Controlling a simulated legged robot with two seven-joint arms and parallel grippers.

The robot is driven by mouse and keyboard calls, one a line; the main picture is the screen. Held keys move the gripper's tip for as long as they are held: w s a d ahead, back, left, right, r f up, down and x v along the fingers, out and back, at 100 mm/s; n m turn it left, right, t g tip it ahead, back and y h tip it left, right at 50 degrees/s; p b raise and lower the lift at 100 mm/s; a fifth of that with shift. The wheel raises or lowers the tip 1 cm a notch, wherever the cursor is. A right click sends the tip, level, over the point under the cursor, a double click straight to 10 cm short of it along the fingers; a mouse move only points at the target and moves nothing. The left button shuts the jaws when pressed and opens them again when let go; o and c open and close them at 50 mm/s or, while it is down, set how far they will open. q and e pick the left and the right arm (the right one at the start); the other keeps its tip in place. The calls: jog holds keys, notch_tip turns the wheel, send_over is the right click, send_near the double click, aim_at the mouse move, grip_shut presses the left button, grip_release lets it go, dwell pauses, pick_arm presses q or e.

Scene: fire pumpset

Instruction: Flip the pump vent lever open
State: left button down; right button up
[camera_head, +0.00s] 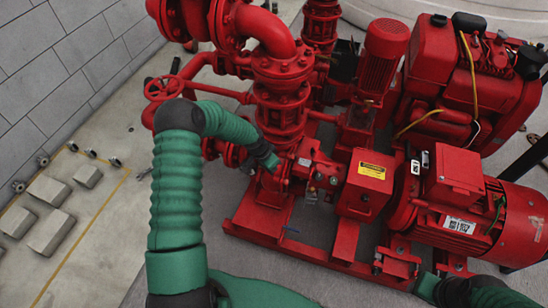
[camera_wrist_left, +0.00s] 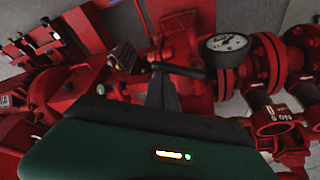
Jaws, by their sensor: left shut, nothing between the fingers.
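My left gripper (camera_head: 275,165) reaches in beside the red pump body (camera_head: 318,175) in the head view, at the end of my green arm. In the left wrist view my left gripper (camera_wrist_left: 162,85) is shut and empty. A dark bar-shaped lever (camera_wrist_left: 180,69), apparently the vent lever, lies crosswise right at the fingertips. I cannot tell whether the fingers touch it. The gripper's end hides the lever in the head view. Only part of my right arm shows, at the bottom right of the head view; its gripper is out of sight.
A pressure gauge (camera_wrist_left: 226,43) stands just right of the lever in the left wrist view, before flanged red piping (camera_wrist_left: 268,62). In the head view, a red handwheel (camera_head: 163,88) is at left and a red motor (camera_head: 470,215) at right. Grey blocks (camera_head: 50,230) lie on the floor at left.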

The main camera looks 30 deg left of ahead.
pick_arm(q)
jog(key=shift+s+a+r+m+h+p, duration=0.1)
jog(key=shift+s+r+m+h+p, duration=0.15)
jog(key=shift+s+m+p, duration=0.4)
jog(key=m, duration=0.2)
jog(key=s+a+m+g+h, duration=0.1)
jog(key=m, duration=0.2)
jog(key=s+m+h, duration=0.1)
jog(key=m, duration=0.2)
jog(key=shift+s+a+f+g+p, duration=0.25)
jog(key=shift+a+f+g+p, duration=0.05)
jog(key=shift+g+p, duration=0.1)
pick_arm(e)
jog(key=v, duration=0.2)
jog(key=shift+w+r, duration=0.2)
jog(key=shift+r, duration=0.25)
pick_arm(q)
jog(key=shift+w, duration=0.1)
pick_arm(e)
jog(key=shift+f, duration=0.1)
pick_arm(q)
jog(key=shift+w+a+b, duration=0.35)
jog(key=shift+w+b, duration=0.3)
jog(key=shift+b, duration=0.05)
pick_arm(e)
jog(key=shift+f, duration=0.5)
